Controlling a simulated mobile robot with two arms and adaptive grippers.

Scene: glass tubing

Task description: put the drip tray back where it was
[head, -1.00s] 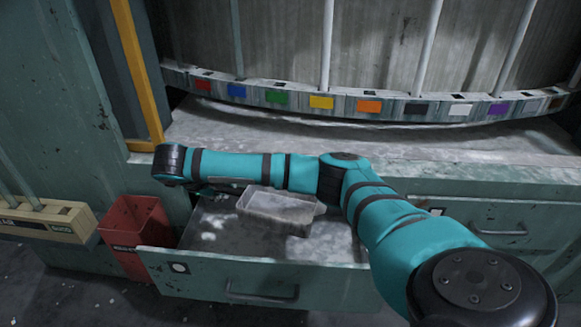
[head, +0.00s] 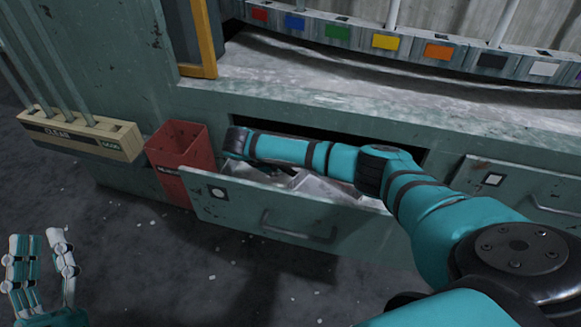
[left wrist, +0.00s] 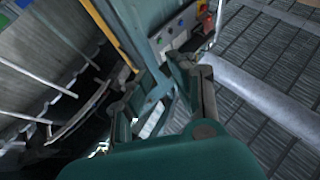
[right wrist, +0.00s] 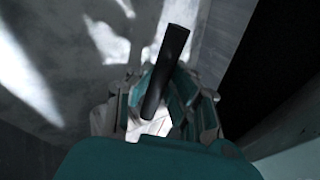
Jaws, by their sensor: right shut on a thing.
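The drawer (head: 245,205) in the green cabinet stands open. A pale grey tray (head: 325,188) lies inside it, mostly hidden by my right arm and the drawer front; I take it for the drip tray. My right arm reaches over the drawer, and its gripper is hidden in the head view. In the right wrist view my right gripper (right wrist: 165,98) is shut on a dark bar (right wrist: 167,60), whose nature I cannot tell. My left gripper (head: 42,240) is open and empty at the lower left, away from the drawer; it also shows in the left wrist view (left wrist: 165,88).
A red bin (head: 182,160) stands left of the drawer, close to its front corner. A cream rack (head: 85,138) with glass rods is further left. A ledge (head: 330,90) with coloured labels runs above. A second drawer (head: 530,190) is at right.

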